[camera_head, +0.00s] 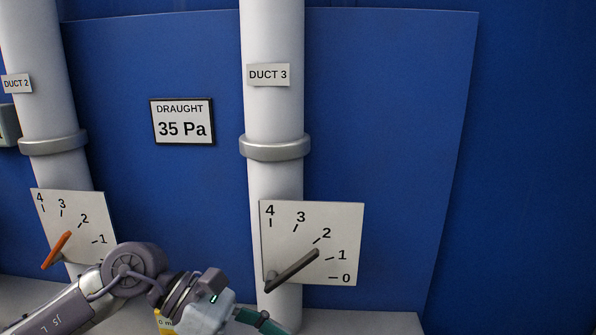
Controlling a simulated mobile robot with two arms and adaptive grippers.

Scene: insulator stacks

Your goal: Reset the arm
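My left arm enters from the lower left. Its gripper (225,318) is at the bottom edge, left of the lower end of duct 3, and is largely cut off by the frame. A teal part reaches right in front of that duct; whether the fingers are open or shut does not show. My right gripper is not in view.
Duct 3 (272,190) has a dial plate (335,225) with a dark lever (293,269) pointing between 1 and 2. Duct 2 (35,60) has an orange lever (57,249) near 2. A sign (182,121) reads DRAUGHT 35 Pa. Blue panels stand behind.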

